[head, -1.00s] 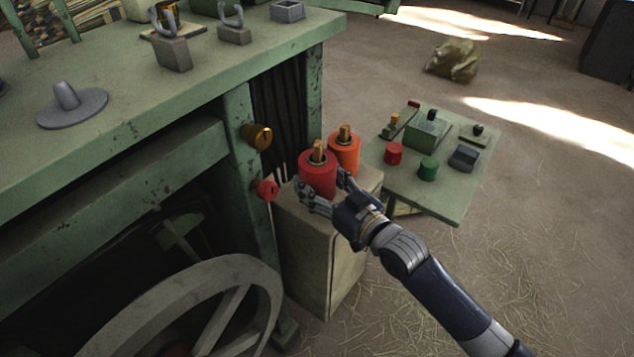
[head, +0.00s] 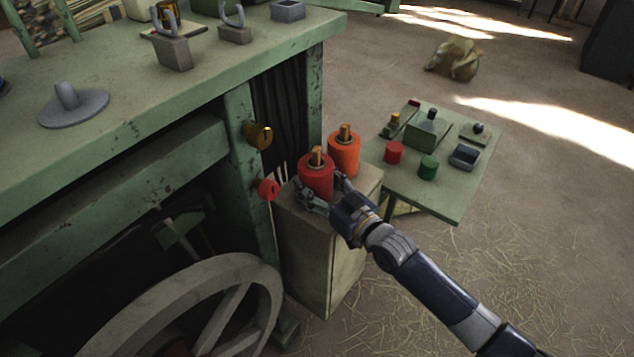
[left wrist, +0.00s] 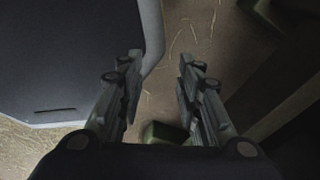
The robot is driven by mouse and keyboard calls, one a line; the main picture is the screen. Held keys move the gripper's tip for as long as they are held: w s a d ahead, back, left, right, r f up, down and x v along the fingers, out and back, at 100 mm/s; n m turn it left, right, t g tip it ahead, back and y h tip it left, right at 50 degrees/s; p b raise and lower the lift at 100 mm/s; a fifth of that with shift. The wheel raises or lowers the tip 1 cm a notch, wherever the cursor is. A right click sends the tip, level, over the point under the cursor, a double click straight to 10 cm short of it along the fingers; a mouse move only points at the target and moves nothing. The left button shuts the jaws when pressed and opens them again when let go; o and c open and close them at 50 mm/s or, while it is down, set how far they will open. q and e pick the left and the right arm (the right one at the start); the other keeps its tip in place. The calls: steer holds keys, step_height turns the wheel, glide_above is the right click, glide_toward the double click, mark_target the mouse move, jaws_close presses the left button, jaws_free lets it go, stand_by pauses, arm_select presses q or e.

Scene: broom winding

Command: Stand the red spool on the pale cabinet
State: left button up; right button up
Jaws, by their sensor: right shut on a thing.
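The red spool (head: 315,177) is upright, with a wooden core showing at its top. It is over the top of the pale cabinet (head: 318,262), near the left side. I cannot tell whether its base touches the top. My right gripper (head: 323,190) is shut on the red spool from the front right, with fingers around its lower part. The fingers hide part of its base. My left gripper (left wrist: 160,85) shows in the left wrist view with its fingers apart and nothing between them; it is not in the head view.
An orange spool (head: 344,155) stands on the cabinet just behind the red one. A green workbench (head: 150,85) with a brass knob (head: 257,135) and red knob (head: 268,189) is close at left. A small green table (head: 450,200) with controls stands at right.

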steer(key=o, duration=1.2)
steer(key=shift+f, duration=0.15)
steer(key=shift+r, duration=0.2)
steer(key=shift+s+d+f, duration=0.1)
steer(key=shift+s+d, duration=0.1)
steer(key=shift+s, duration=0.05)
steer(key=v, duration=1.1)
steer(key=shift+s+d+b, duration=0.15)
steer(key=shift+d+b, duration=0.05)
steer(key=shift+b, duration=0.15)
